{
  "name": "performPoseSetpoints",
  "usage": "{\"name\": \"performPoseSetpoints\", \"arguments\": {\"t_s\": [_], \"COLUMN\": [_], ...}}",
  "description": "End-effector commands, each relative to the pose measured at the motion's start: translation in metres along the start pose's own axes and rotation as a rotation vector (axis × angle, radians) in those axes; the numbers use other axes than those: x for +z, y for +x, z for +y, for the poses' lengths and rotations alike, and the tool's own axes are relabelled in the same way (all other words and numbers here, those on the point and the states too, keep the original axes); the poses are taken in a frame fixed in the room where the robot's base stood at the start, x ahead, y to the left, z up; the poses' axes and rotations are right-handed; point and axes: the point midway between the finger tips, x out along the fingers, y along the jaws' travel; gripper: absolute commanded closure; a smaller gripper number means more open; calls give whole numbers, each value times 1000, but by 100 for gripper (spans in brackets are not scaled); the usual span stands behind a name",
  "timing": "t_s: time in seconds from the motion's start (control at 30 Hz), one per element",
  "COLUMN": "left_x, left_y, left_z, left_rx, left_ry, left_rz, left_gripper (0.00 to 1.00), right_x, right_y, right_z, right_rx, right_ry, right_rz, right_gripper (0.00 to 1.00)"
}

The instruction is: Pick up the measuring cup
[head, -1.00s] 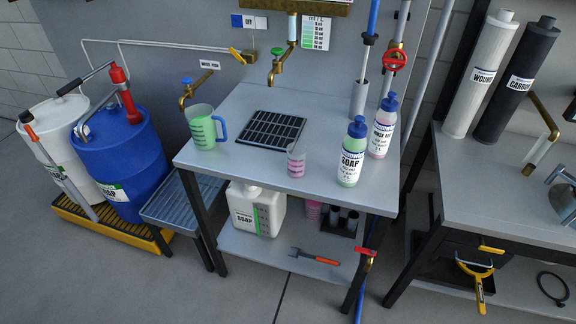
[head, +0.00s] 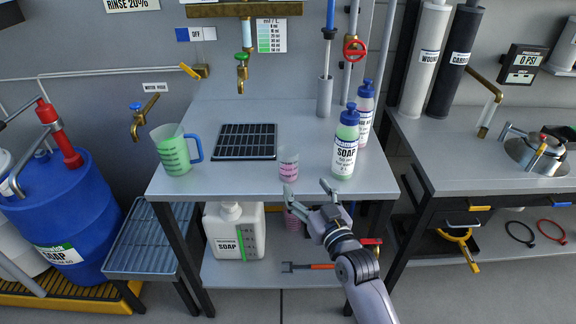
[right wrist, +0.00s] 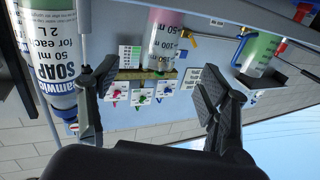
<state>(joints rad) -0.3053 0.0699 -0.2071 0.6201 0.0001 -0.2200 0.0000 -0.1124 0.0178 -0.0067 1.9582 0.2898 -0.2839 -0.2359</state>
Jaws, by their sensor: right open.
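A small clear measuring cup (head: 289,165) with pink contents and printed marks stands upright near the front edge of the grey table (head: 230,185). It also shows in the right wrist view (right wrist: 162,42), upside down, between my fingers at the top. A larger measuring jug (head: 173,152) with green contents and a blue handle stands at the table's left; it also shows in the right wrist view (right wrist: 259,54). My right gripper (head: 308,188) is open and empty at the table's front edge, just in front of the small cup and apart from it. My left gripper is not in view.
A soap bottle (head: 345,145) stands right of the small cup, close to my right gripper, with another bottle (head: 364,112) behind it. A black drain grate (head: 247,141) lies behind the cup. A brass tap (head: 241,75) hangs above. The tabletop between jug and cup is clear.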

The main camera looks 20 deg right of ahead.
Motion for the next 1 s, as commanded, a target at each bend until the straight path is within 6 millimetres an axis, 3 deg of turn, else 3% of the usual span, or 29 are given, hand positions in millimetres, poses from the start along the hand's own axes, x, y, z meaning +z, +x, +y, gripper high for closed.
{"name": "performPoseSetpoints", "arguments": {"t_s": [0.1, 0.3, 0.57, 0.83, 1.0], "left_x": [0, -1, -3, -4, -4], "left_y": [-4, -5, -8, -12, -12], "left_z": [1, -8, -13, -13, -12], "left_rx": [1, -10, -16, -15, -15], "left_ry": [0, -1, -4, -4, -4], "left_rz": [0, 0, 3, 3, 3], "left_gripper": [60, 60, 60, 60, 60], "right_x": [-2, 0, -2, -3, -2], "right_y": [28, 62, 80, 117, 123], "right_z": [-1, 0, 0, 1, 1], "right_rx": [-1, -1, -1, -1, -1], "right_ry": [3, 1, 1, 2, 1], "right_rz": [2, 0, 0, 0, -1], "right_gripper": [30, 30, 30, 30, 30]}}
